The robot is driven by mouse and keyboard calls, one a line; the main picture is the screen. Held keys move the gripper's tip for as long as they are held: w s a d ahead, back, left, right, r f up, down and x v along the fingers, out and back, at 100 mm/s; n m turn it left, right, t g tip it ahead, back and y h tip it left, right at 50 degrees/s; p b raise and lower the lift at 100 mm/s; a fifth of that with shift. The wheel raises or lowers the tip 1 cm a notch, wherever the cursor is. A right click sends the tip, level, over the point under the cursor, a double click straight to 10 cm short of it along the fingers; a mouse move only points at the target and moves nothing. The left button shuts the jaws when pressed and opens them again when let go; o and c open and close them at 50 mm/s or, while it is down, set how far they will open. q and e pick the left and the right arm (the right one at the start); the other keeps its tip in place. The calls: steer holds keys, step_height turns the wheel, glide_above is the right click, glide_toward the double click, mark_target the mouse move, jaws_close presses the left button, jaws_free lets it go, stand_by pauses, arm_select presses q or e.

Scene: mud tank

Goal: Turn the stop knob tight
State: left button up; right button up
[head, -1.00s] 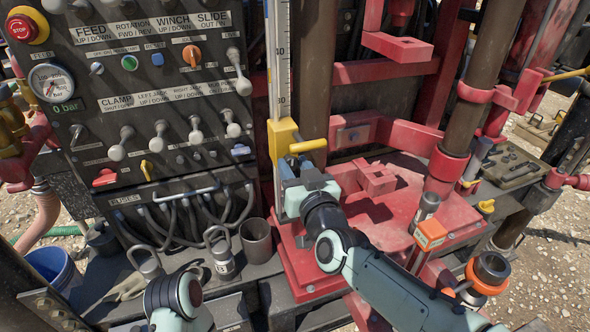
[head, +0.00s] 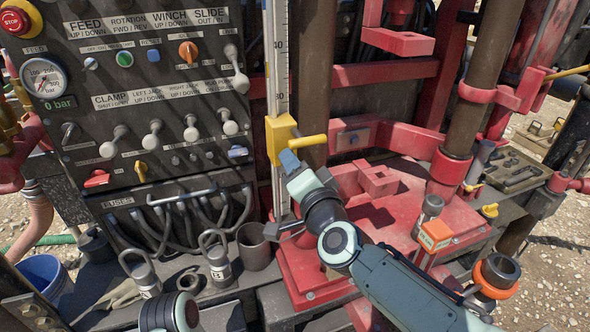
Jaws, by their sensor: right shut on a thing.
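A yellow stop block (head: 281,138) sits on the upright white scale (head: 278,75), with a yellow bar (head: 308,142) sticking out to the right. My right gripper (head: 287,190) is just below the block, against the lower scale, and is shut on the stop knob. The knob itself is hidden behind the gripper and wrist. The gripper is tilted, with a blue-grey finger part near the block. Of my left arm only a rounded joint shows at the bottom; its gripper is out of view.
A control panel (head: 150,100) with levers stands left of the scale. Shackles (head: 217,262) and a brown cup (head: 253,245) stand below it. Red frame parts and a red plate (head: 395,215) lie to the right, with an orange-topped tool (head: 435,235) there.

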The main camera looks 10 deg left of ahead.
steer(key=shift+f+m+b, duration=0.15)
steer(key=shift+m+b, duration=0.75)
steer(key=shift+m, duration=2.7)
steer(key=o, duration=1)
steer(key=b+v, duration=0.2)
steer(key=v, duration=1.1)
